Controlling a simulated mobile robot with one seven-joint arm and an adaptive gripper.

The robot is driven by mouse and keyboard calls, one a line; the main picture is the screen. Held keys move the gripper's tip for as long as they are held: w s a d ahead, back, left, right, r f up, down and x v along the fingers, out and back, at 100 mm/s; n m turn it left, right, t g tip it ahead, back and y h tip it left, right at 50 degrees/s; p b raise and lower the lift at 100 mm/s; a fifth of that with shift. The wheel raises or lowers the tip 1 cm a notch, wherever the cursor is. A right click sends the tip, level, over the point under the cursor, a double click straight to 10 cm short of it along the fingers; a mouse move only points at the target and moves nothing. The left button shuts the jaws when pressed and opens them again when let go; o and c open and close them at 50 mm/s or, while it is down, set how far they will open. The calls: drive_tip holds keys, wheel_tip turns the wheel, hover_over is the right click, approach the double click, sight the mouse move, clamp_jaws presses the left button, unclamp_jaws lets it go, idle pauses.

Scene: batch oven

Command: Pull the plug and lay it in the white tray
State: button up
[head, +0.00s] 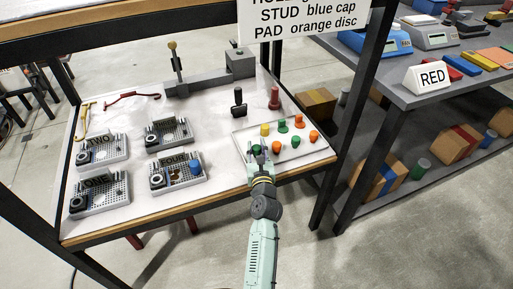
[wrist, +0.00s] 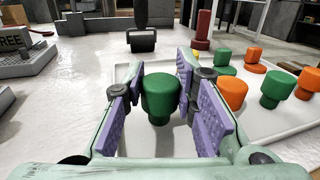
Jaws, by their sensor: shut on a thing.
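My gripper (head: 260,160) is at the left front part of the white tray (head: 318,153). In the wrist view my gripper (wrist: 160,110) has its purple pads on either side of a green plug (wrist: 160,92), shut on it. The plug is upright, a wide head over a narrower stem. Whether its foot touches the tray floor I cannot tell. The tray also holds several green and orange plugs, such as a green one (wrist: 216,93) and an orange one (wrist: 232,92), and a yellow one (head: 265,129).
Left of the tray stand several grey fixture boards; the one marked FOUR (head: 178,178) bears a blue cap (head: 195,166). Behind the tray are a black-handled piece (head: 239,101) and a red piece (head: 274,98). A sign (head: 303,18) hangs above the table.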

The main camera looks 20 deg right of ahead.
drive_tip(key=shift+f+b, duration=0.4)
drive_tip(key=shift+f, duration=0.2)
drive_tip(key=o, duration=0.9)
drive_tip(key=shift+v, duration=3.75)
